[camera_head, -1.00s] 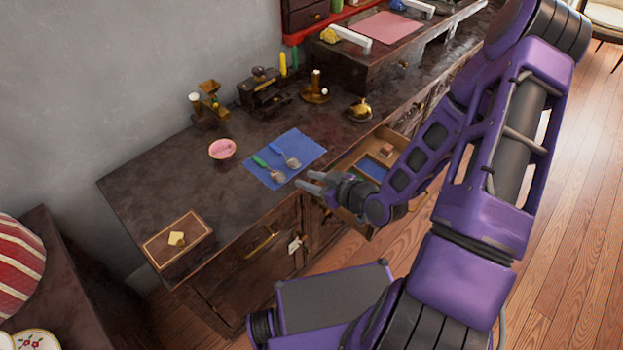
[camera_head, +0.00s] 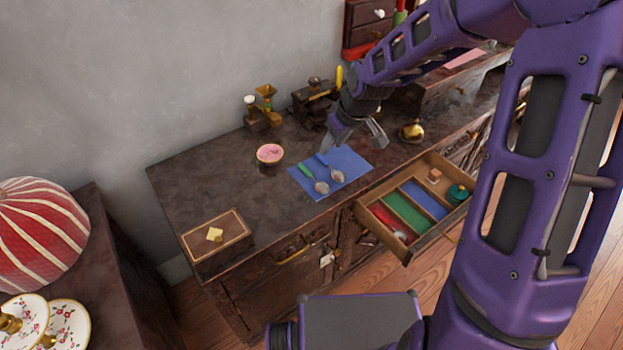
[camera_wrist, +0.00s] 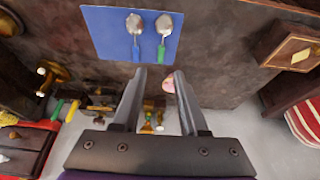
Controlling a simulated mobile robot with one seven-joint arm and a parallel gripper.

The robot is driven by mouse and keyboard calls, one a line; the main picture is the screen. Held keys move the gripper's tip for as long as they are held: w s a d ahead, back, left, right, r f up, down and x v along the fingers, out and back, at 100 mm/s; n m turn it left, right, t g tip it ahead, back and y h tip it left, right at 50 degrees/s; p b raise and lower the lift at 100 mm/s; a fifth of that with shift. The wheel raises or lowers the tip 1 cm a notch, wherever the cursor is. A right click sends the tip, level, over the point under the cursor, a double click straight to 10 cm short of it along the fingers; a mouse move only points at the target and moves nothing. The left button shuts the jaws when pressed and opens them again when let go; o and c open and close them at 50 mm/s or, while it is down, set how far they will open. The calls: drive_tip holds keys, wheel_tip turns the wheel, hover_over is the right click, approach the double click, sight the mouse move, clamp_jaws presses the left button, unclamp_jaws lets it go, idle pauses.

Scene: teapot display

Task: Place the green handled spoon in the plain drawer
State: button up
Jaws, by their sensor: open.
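The green-handled spoon (camera_head: 306,171) lies on a blue mat (camera_head: 300,188) on the dark counter, beside a blue-handled spoon (camera_head: 337,176). In the wrist view the green handle (camera_wrist: 161,53) is right of the blue handle (camera_wrist: 136,54), both beyond the fingertips. My gripper (camera_head: 354,142) is open and empty, above the far side of the mat and apart from the spoons. The open drawer (camera_head: 405,258) has red, green and blue lined sections and a plain wood section (camera_head: 446,184) at the right, holding a small block (camera_head: 434,175) and a teal round item (camera_head: 458,194).
A pink-filled bowl (camera_head: 269,154) stands left of the mat. A wooden box (camera_head: 216,241) is at the counter's left end. A brass bell (camera_head: 412,131) and a dark mill (camera_head: 313,100) stand near my arm.

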drive_tip(key=b, duration=0.3)
hover_over(313, 177)
drive_tip(key=s+d, duration=0.2)
wheel_tip(313, 177, down, 11)
drive_tip(key=shift+a+f, duration=0.1)
drive_tip(key=shift+a, duration=0.05)
drive_tip(key=b+x, duration=0.1)
drive_tip(key=x, duration=0.4)
drive_tip(key=shift+s+a+f, duration=0.1)
drive_tip(key=shift+a+f, duration=0.05)
clamp_jaws()
